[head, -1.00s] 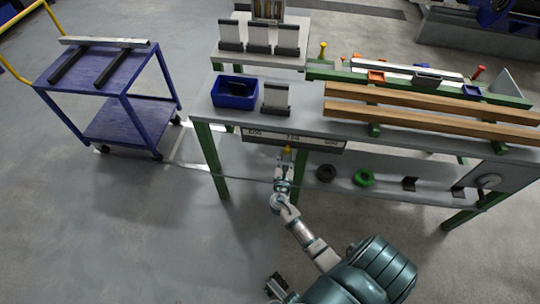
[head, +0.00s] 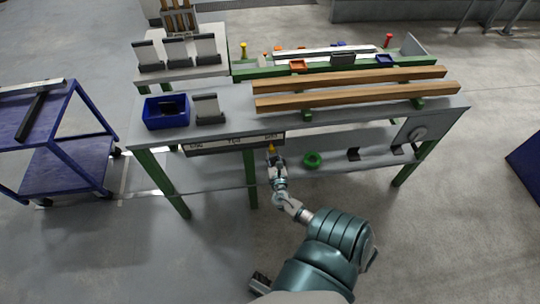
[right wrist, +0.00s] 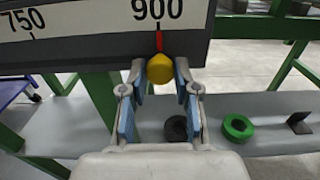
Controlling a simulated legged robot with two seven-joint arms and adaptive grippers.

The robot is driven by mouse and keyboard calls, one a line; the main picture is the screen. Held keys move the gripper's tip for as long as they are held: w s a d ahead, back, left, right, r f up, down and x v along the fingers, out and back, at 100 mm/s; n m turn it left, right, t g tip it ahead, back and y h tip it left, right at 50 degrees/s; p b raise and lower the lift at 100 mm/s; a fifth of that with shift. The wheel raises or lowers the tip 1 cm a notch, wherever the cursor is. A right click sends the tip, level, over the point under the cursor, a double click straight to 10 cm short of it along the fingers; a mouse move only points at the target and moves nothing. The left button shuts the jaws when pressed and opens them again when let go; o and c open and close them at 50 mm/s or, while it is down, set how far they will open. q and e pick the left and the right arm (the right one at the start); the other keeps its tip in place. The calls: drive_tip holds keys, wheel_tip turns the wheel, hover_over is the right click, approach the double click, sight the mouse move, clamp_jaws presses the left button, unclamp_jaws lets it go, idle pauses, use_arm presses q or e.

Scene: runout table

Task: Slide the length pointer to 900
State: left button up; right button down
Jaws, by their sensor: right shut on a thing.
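The length pointer is a yellow knob (right wrist: 160,69) with a red line above it, under the white scale (right wrist: 95,18) on the table's front edge. In the right wrist view the red line stands at the 900 mark, right below the number. In the head view the knob (head: 271,148) is near the scale's right end (head: 235,143). My right gripper (right wrist: 160,88) is shut on the knob from below, one finger on each side; it also shows in the head view (head: 273,156). A dark part at the head view's bottom edge may be my left gripper (head: 261,283); its fingers are unclear.
The grey table (head: 232,122) carries a blue bin (head: 166,113) and two wooden beams (head: 350,95). A green ring (head: 312,160) lies on the lower shelf. A blue cart (head: 70,150) stands at the left. The floor in front is clear.

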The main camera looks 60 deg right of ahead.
drive_tip(key=shift+d+r, duration=0.25)
drive_tip(key=shift+d, duration=0.05)
drive_tip(key=c, duration=1)
unclamp_jaws()
drive_tip(key=shift+o, duration=0.9)
drive_tip(key=shift+w+d+f, duration=0.1)
drive_tip(key=shift+d+f, duration=0.05)
drive_tip(key=shift+f, duration=0.05)
drive_tip(key=shift+d+f, duration=0.15)
drive_tip(key=shift+f, duration=0.15)
use_arm(q)
drive_tip(key=shift+d+r, duration=0.1)
drive_tip(key=shift+d, duration=0.4)
use_arm(e)
drive_tip(key=v, duration=1.1)
drive_tip(key=shift+s, duration=0.3)
use_arm(q)
drive_tip(key=shift+a, duration=0.25)
use_arm(e)
drive_tip(key=shift+a, duration=0.45)
